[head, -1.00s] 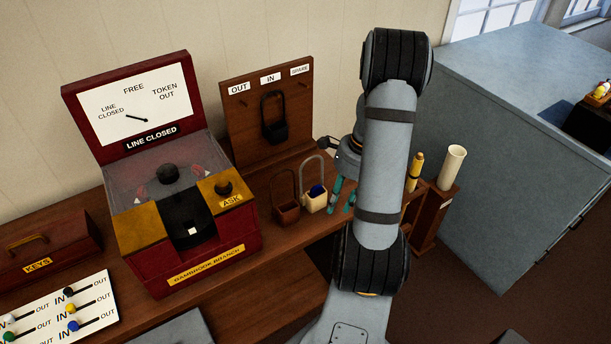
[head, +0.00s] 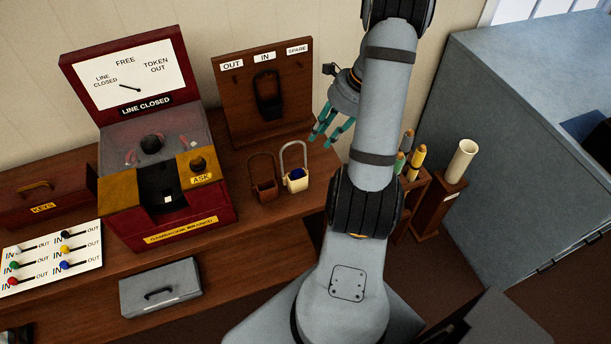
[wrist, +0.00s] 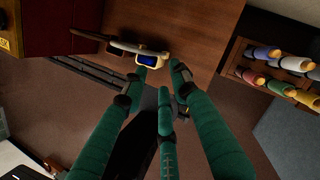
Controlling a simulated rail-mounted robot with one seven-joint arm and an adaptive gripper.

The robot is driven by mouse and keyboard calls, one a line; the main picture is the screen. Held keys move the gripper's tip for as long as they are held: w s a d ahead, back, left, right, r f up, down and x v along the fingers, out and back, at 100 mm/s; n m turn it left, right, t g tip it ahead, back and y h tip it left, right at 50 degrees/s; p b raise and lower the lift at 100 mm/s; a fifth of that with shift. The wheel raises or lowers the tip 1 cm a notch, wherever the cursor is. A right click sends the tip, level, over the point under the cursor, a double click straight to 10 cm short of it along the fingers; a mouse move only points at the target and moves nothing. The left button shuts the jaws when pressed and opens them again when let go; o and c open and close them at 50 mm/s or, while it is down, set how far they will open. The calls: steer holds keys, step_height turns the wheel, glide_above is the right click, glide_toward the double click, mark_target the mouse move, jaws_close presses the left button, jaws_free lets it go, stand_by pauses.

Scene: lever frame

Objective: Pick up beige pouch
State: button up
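The beige pouch (head: 295,184) stands upright on the wooden desk, with a pale looped handle above it and something blue inside. It also shows in the wrist view (wrist: 164,59), just beyond the fingertips, with its handle reaching left. My gripper (head: 321,137) has teal fingers that are spread apart and empty. In the head view it is above and slightly right of the pouch, apart from it. In the wrist view the fingers (wrist: 164,78) point toward the pouch, and one fingertip overlaps its lower edge.
A brown pouch (head: 264,189) stands close on the left of the beige one. Behind is a wooden board (head: 238,118) with a black pouch (head: 268,97) hanging. The red instrument (head: 168,205) is left. A rack of coloured batons (head: 413,190) and a post with a white tube (head: 462,162) stand right.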

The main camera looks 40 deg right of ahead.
steer(key=x, duration=0.9)
steer(key=shift+w+p, duration=0.15)
steer(key=shift+p, duration=0.2)
steer(key=shift+a, duration=0.15)
steer(key=shift+c, duration=1.4)
steer(key=c, duration=0.4)
jaws_close()
